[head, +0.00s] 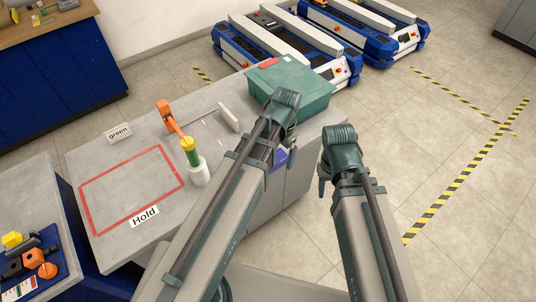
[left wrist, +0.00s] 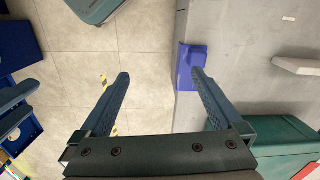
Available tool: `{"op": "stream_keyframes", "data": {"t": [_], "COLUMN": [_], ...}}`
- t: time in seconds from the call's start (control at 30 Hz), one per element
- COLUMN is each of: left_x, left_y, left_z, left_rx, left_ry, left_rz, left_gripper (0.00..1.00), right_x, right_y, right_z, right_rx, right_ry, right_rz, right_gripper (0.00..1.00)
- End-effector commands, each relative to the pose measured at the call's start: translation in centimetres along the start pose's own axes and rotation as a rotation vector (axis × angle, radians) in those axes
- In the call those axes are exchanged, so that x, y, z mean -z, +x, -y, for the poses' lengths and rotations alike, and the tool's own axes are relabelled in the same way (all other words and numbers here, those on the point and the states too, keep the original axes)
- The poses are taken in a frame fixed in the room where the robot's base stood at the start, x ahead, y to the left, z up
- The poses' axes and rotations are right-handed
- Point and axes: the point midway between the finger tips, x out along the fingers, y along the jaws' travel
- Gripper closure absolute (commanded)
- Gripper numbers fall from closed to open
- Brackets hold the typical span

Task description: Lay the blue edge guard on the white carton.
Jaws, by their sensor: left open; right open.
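A blue piece, apparently the edge guard (head: 280,157), sits at the grey table's edge, partly hidden by my left arm. It also shows in the left wrist view (left wrist: 186,62), beside the tip of the right-hand finger. I cannot tell if they touch. My left gripper (left wrist: 160,73) is open and empty, with floor between its fingers; in the head view my arm hides its fingers. My right gripper (head: 322,186) hangs right of the table over the floor, mostly hidden behind its wrist, open. I cannot make out a white carton in either view.
A green lidded crate (head: 292,88) stands at the table's far end. A pale bar (head: 229,118), an orange tool (head: 167,115) and a white cylinder (head: 198,172) holding a yellow-capped bottle stand on the table. The red-outlined area (head: 130,190) is empty. Blue carts (head: 285,45) stand beyond.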

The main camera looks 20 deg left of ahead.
Motion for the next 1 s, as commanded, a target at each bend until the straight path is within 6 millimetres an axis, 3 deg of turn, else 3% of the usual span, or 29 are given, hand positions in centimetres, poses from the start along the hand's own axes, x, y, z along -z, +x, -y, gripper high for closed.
{"op": "stream_keyframes", "data": {"t": [0.03,0.1,0.23,0.57,1.0], "left_x": [1.1,1.6,1.9,1.8,2.1], "left_y": [-1.6,-2.3,-2.7,-1.3,4.8], "left_z": [2.4,4.4,6.5,6.6,6.5], "left_rx": [-0.007,-0.016,-0.022,-0.022,-0.022], "left_ry": [0.024,0.068,0.118,0.130,0.129], "left_rz": [-0.009,-0.021,-0.034,-0.036,-0.036], "left_gripper": [0.00,0.00,0.00,0.00,0.00], "right_x": [-0.1,-0.1,-0.2,-0.1,0.3], "right_y": [-1.6,-2.3,-2.8,-1.4,4.7], "right_z": [-0.2,-0.2,-0.3,-0.1,0.5], "right_rx": [0.000,0.000,0.000,0.000,0.000], "right_ry": [0.000,0.000,0.000,0.000,0.000], "right_rz": [0.000,0.000,0.000,0.000,0.000], "right_gripper": [0.50,0.50,0.50,0.50,0.50]}}
